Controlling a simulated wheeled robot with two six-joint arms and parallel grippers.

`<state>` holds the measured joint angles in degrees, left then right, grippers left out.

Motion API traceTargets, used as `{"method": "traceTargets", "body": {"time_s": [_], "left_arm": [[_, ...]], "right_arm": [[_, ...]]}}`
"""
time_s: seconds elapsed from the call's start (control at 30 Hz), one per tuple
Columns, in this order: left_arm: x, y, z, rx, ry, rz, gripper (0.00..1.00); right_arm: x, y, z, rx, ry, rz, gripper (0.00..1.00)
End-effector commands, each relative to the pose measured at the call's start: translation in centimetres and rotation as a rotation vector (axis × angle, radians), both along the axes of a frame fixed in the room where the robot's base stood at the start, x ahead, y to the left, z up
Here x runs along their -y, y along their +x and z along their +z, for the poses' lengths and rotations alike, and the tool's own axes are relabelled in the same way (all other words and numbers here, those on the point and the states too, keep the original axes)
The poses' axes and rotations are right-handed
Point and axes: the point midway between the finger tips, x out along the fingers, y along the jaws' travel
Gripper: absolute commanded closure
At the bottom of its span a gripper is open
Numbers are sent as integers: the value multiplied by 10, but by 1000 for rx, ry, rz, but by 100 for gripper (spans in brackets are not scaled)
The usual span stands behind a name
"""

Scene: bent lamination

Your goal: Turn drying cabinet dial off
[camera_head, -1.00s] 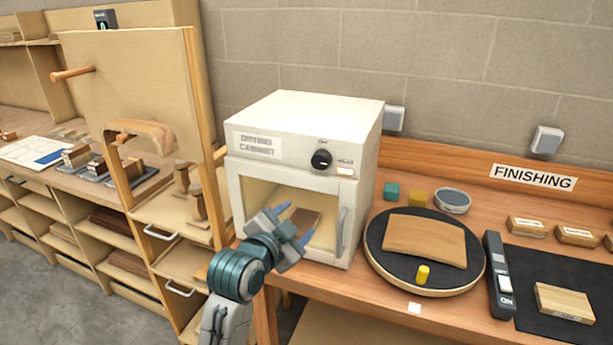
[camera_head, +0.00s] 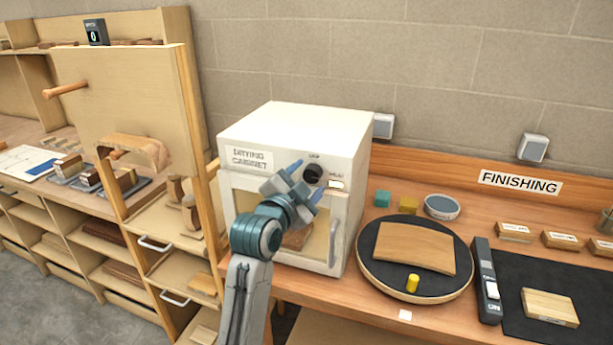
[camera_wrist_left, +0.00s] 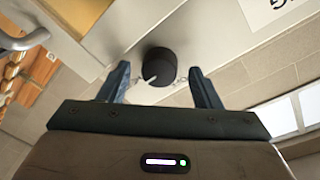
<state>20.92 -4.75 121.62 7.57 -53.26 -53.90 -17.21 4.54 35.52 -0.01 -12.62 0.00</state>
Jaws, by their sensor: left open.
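The white drying cabinet (camera_head: 300,130) stands at the left end of the bench. Its black dial (camera_head: 312,174) is on the upper front panel, right of the label, beside a small lit indicator (camera_head: 336,184). My left gripper (camera_head: 307,180) is open in front of the dial. In the left wrist view the dial (camera_wrist_left: 158,66) sits between and just beyond the open fingertips of the left gripper (camera_wrist_left: 160,78); I cannot tell whether they touch it. The cabinet door is below, partly hidden by my arm. My right gripper is not in view.
Right of the cabinet, a black turntable (camera_head: 375,270) bears a bent wood piece (camera_head: 415,248) and a yellow peg (camera_head: 412,283). A switch strip (camera_head: 487,280) and black mat (camera_head: 520,325) lie further right. A wooden rack (camera_head: 120,90) stands close on the left.

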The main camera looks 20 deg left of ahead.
Motion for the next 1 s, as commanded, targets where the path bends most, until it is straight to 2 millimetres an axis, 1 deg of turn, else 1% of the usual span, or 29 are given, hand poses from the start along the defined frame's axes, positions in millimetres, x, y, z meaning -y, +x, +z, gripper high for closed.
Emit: {"method": "traceTargets", "body": {"time_s": [0.1,0.3,0.37,0.4,0.53,0.77,1.0], "left_arm": [[0,3,0,-1,0,-1,42],[0,3,-1,-1,0,-1,42],[0,3,-1,-1,0,-1,54],[1,3,-1,-1,-1,-1,62],[0,3,-1,-1,-1,-1,87],[1,3,-1,-3,-14,-1,87],[1,3,0,-6,-107,0,87]], "right_arm": [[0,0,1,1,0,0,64],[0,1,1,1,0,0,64],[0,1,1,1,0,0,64],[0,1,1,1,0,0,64],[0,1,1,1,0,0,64],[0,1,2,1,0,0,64],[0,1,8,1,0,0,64]]}}
